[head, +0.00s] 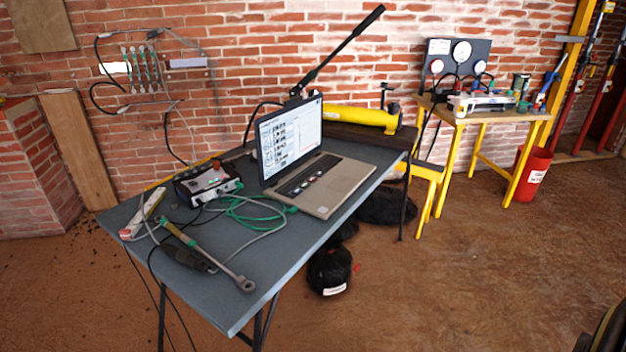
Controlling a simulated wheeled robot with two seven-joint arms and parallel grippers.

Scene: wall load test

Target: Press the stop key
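An open laptop (345,176) stands on the grey table, its screen (290,135) lit with a white page of small drawings and text. Its dark keyboard (308,176) carries a few larger pale and reddish keys. Their labels are too small to read, so I cannot tell which one is the stop key. Neither of my grippers shows in the head view, and nothing covers the keyboard.
On the grey table (225,300) lie a wrench (210,255), green and grey cables, a power strip (145,212) and a measuring box (207,184). A yellow hydraulic pump (355,118) stands behind the laptop. Open floor lies to the right, before a yellow-legged bench (540,118).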

